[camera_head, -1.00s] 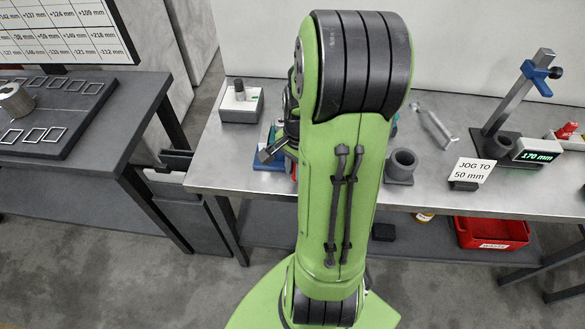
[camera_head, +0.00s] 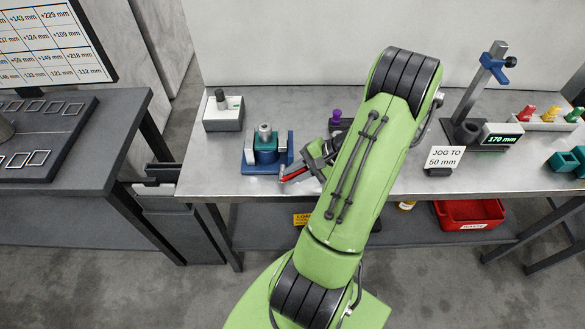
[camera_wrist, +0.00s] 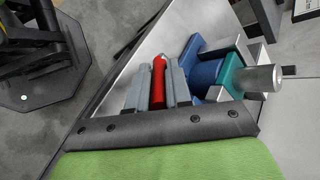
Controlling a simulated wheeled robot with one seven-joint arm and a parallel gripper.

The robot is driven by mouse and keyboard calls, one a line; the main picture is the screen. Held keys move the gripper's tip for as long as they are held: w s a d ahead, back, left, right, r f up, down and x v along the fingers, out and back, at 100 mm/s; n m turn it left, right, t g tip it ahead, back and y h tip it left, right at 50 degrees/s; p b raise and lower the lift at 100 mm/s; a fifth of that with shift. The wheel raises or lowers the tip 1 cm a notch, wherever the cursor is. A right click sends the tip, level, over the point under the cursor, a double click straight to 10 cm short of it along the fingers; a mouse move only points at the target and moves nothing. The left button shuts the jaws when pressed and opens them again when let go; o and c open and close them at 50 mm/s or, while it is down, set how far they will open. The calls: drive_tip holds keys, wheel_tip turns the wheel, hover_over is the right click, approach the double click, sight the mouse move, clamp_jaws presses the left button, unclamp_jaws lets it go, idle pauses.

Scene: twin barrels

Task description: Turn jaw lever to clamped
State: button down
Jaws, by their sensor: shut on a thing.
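The fixture is a blue-framed vise (camera_head: 248,158) on the left part of the steel bench. It holds a teal block (camera_head: 266,154) with a grey cylinder (camera_head: 265,132) on top. In the wrist view, the blue body (camera_wrist: 205,72), teal block (camera_wrist: 232,72) and cylinder (camera_wrist: 258,79) lie right of my fingers. My gripper (camera_head: 291,174) is low at the vise's right front. In the wrist view my gripper (camera_wrist: 157,92) is shut on the red jaw lever (camera_wrist: 159,68), which lies between the two grey fingers. Where the lever joins the vise is hidden.
A grey box (camera_head: 223,117) stands behind and left of the vise. A purple-topped item (camera_head: 337,118) is behind my arm. A card (camera_head: 443,157) reads "JOG TO 50 mm". A gauge stand (camera_head: 470,110) with a 170 mm display is at right. A red bin (camera_head: 470,214) sits below.

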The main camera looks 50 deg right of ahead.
drive_tip(key=shift+s+d+f+t+y, duration=0.1)
drive_tip(key=shift+s+f+t+y, duration=0.1)
drive_tip(key=shift+t+y, duration=0.15)
idle(0.4)
drive_tip(key=c, duration=1.1)
unclamp_jaws()
drive_tip(key=shift+o, duration=0.2)
drive_tip(key=p+v, duration=0.5)
drive_tip(key=v, duration=1)
drive_tip(key=shift+s+d, duration=0.25)
drive_tip(key=shift+s, duration=0.15)
